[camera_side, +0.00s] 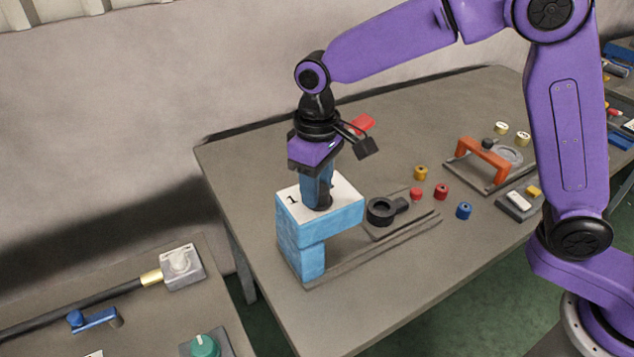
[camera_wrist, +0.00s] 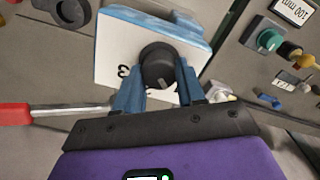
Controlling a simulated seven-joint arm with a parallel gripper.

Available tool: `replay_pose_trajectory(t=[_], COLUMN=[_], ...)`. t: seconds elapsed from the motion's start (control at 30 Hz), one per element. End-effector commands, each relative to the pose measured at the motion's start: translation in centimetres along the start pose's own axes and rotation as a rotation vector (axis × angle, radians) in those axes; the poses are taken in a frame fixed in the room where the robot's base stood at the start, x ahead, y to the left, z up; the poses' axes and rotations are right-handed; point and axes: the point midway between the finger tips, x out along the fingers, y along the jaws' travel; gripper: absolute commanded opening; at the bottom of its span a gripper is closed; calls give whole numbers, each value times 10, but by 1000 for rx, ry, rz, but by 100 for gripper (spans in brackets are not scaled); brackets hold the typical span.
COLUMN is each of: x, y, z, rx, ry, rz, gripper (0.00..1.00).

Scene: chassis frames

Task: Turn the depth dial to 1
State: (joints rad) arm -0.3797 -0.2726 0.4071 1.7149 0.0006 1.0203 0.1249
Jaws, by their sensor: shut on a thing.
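The depth dial is a black round knob (camera_side: 323,204) on a white plate (camera_side: 343,194) topping a blue C-shaped block (camera_side: 305,260). A printed 1 shows at the plate's left in the side view. In the wrist view the dial (camera_wrist: 158,62) has a pale pointer line on its lower edge, toward my gripper. A 3 is printed left of it; other marks are partly hidden by the fingers. My gripper (camera_side: 318,193) points down over the plate. In the wrist view its blue fingers (camera_wrist: 158,84) are shut on the dial, one on each side.
A black ring-shaped part (camera_side: 380,211) lies right of the block. Several small coloured cylinders, such as a blue one (camera_side: 464,211), stand farther right, near an orange handle (camera_side: 484,157). A red-handled tool (camera_wrist: 15,114) lies behind. A lower-left bench holds a green knob (camera_side: 205,346).

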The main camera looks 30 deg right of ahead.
Motion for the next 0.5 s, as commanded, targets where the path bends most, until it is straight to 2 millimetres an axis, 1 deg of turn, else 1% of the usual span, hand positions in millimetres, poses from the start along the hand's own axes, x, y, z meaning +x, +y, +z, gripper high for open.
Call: replay_pose_trajectory(t=[0.43, 0.47, 0.5], x=[-1, -1, -1], y=[0, 0, 0], z=[0, 0, 0], rx=[-15, -15, -14], ry=[3, 3, 3], rz=[1, 1, 1], gripper=[9, 49, 62])
